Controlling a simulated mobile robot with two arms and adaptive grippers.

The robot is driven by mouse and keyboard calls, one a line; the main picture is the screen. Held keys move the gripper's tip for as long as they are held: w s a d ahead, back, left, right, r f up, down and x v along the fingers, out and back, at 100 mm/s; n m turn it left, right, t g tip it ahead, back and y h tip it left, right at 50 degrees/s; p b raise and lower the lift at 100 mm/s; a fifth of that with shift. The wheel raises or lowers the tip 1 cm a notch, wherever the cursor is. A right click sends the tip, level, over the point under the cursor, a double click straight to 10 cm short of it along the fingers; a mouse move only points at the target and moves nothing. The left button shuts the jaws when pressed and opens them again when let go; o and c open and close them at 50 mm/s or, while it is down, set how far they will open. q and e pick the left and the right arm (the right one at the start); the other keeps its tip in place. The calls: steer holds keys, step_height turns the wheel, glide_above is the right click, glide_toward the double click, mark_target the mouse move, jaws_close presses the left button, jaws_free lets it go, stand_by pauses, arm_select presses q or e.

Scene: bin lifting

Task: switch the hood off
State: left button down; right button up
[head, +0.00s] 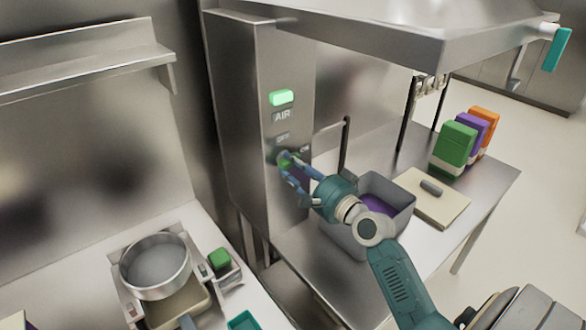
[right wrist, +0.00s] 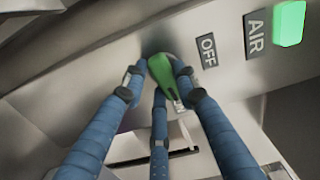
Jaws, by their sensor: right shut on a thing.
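The hood (head: 390,35) hangs at the top right, beside a steel control column (head: 243,110). On the column a green lamp (head: 281,97) is lit above the AIR label; it also shows in the right wrist view (right wrist: 289,23). Below is the OFF label (right wrist: 207,50). A green knob (right wrist: 163,75) sits beside that label in the right wrist view, its handle lying slanted. My right gripper (head: 287,165) is shut on the knob, with blue fingers on both sides of it. The fingers partly hide the knob in the head view. My left gripper does not show.
A grey bin (head: 400,220) with purple contents stands under my right arm. A board (head: 428,198) and green, purple and orange boxes (head: 455,148) stand on the steel table to the right. A round pan (head: 155,265) sits at the lower left. A shelf (head: 80,55) is on the left wall.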

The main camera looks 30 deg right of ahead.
steer(key=n+b, duration=0.1)
steer(key=n, duration=0.2)
steer(key=shift+f+n, duration=0.1)
steer(key=shift+n, duration=0.2)
steer(key=n, duration=0.4)
steer(key=n+p, duration=0.1)
steer(key=n, duration=0.3)
steer(key=n+p, duration=0.1)
steer(key=n, duration=0.3)
steer(key=shift+d+r+n, duration=0.25)
steer(key=shift+r+n, duration=0.1)
steer(key=shift+n, duration=0.05)
steer(key=o, duration=1.2)
steer(key=shift+c, duration=0.2)
